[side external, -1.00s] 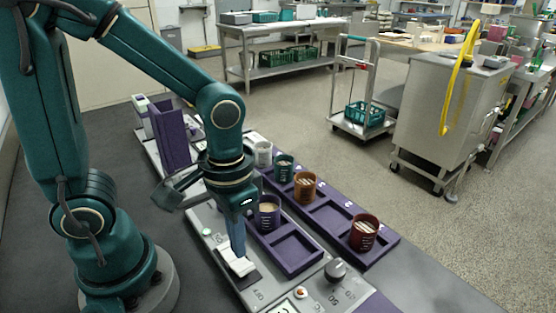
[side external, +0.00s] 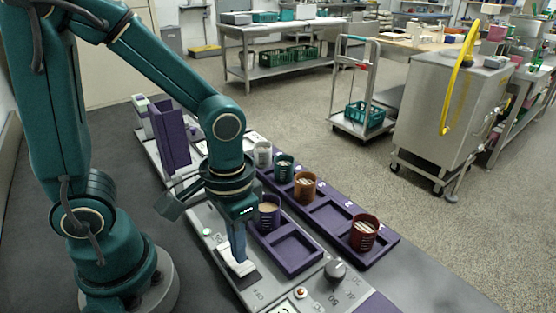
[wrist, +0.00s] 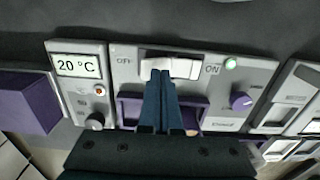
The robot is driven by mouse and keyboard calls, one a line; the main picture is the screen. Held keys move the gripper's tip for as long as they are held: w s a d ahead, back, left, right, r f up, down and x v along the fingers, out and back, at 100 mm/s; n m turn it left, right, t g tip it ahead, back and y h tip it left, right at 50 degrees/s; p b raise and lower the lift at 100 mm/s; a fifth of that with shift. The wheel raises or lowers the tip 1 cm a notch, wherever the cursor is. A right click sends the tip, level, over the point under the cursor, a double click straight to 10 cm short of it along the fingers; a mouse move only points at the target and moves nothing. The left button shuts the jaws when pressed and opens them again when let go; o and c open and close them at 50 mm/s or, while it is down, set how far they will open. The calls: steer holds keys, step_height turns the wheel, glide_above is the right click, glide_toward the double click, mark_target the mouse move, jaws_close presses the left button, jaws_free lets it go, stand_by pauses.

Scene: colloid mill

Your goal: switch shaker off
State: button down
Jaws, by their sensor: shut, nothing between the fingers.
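The white rocker switch (wrist: 185,68) lies across a grey panel, between the printed words OFF at left and ON at right in the wrist view. It also shows in the side external view (side external: 243,269). My gripper (wrist: 160,75) is shut and empty. Its fingertips are at the rocker, left of its middle and toward OFF in the wrist view. In the side external view my gripper (side external: 239,258) points down at the rocker and appears to touch it. The fingers hide part of the rocker, and its tilt is hard to tell. A green lamp (wrist: 230,63) beside ON looks lit.
A display (wrist: 77,65) reads 20 °C, with a red-centred button (wrist: 100,90) and grey knob (wrist: 95,121) nearby. A purple knob (wrist: 241,101) is right of the rocker. Purple trays hold several cups, including a dark red one (side external: 363,232). A purple upright panel (side external: 173,135) stands behind.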

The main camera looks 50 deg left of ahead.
steer(key=shift+f, duration=0.9)
stand_by(0.3)
steer(key=shift+r, duration=3.5)
